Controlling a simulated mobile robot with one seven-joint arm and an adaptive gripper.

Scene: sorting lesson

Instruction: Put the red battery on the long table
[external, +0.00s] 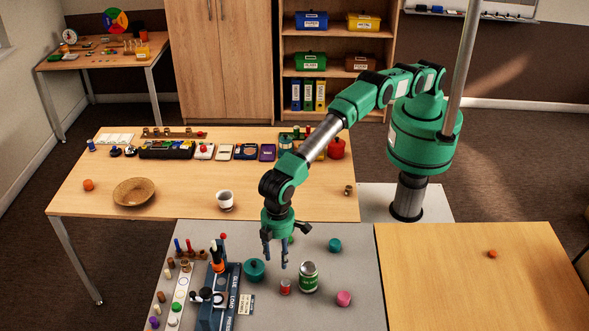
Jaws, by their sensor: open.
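A small red cylinder (285,287), which looks like the red battery, stands upright on the grey table (350,245) at the front; it is too small to read any label. My gripper (276,262) points down above the grey table, just behind and slightly left of the red cylinder. Its two dark fingers are apart, with nothing seen between them. The wooden table (290,185) behind, the longest-looking one, is probably the long table.
A green can (308,277) stands close right of the red cylinder, and a teal pot (254,270) close left. A pink piece (344,298) lies to the right.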

